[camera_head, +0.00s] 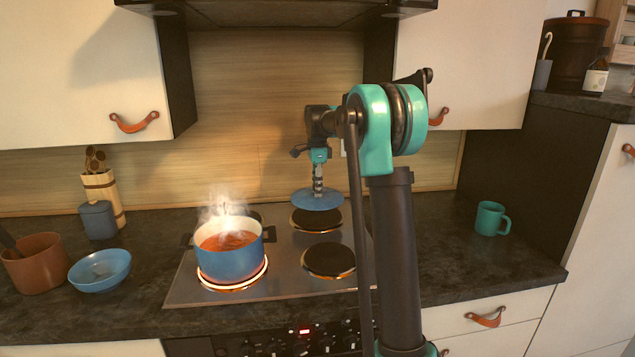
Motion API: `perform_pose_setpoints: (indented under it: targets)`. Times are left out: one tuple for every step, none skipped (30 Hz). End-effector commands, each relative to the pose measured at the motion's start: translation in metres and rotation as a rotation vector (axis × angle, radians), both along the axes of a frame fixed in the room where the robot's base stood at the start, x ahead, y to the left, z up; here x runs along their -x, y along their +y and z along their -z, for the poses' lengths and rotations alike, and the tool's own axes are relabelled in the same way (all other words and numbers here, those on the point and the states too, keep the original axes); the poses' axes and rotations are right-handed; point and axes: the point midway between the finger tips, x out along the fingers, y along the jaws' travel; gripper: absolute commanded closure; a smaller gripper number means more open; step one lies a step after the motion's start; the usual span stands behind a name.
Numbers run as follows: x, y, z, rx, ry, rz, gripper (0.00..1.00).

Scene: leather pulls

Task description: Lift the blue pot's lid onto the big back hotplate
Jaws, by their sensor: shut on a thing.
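The blue pot (230,262) stands open on the glowing front left hotplate (232,284), with red-orange food inside and steam rising. Its blue lid (318,201) is off the pot, to the right and further back. My gripper (318,184) points down and is shut on the lid's knob, which is mostly hidden by the fingers. The lid looks about level and overlaps the far edge of the back right hotplate (317,222); it seems to be above it, but the height of the gap is unclear. The back left hotplate (250,216) is mostly hidden behind the pot.
The front right hotplate (328,261) is bare. A blue bowl (100,271), brown pot (36,263), blue jar (98,220) and utensil holder (104,193) stand at left. A teal mug (491,218) stands at right. Wall cabinets and a hood (290,12) hang above.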

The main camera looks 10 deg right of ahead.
Motion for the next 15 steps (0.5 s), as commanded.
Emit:
perform_pose_setpoints:
  targets:
    - [0.0, 0.0, 0.006, 0.0, 0.0, 0.0, 1.0]
    - [0.0, 0.0, 0.009, 0.0, 0.0, 0.0, 1.0]
    - [0.0, 0.0, 0.013, 0.0, 0.0, 0.0, 1.0]
    - [0.0, 0.0, 0.017, 0.0, 0.0, 0.0, 1.0]
    - [0.0, 0.0, 0.02, 0.0, 0.0, 0.0, 1.0]
    - [0.0, 0.0, 0.024, 0.0, 0.0, 0.0, 1.0]
    - [0.0, 0.0, 0.027, 0.0, 0.0, 0.0, 1.0]
    - [0.0, 0.0, 0.03, 0.0, 0.0, 0.0, 1.0]
    - [0.0, 0.0, 0.034, 0.0, 0.0, 0.0, 1.0]
    - [0.0, 0.0, 0.037, 0.0, 0.0, 0.0, 1.0]
    - [0.0, 0.0, 0.039, 0.0, 0.0, 0.0, 1.0]
    - [0.0, 0.0, 0.042, 0.0, 0.0, 0.0, 1.0]
    - [0.0, 0.0, 0.044, 0.0, 0.0, 0.0, 1.0]
    - [0.0, 0.0, 0.046, 0.0, 0.0, 0.0, 1.0]
    - [0.0, 0.0, 0.048, 0.0, 0.0, 0.0, 1.0]
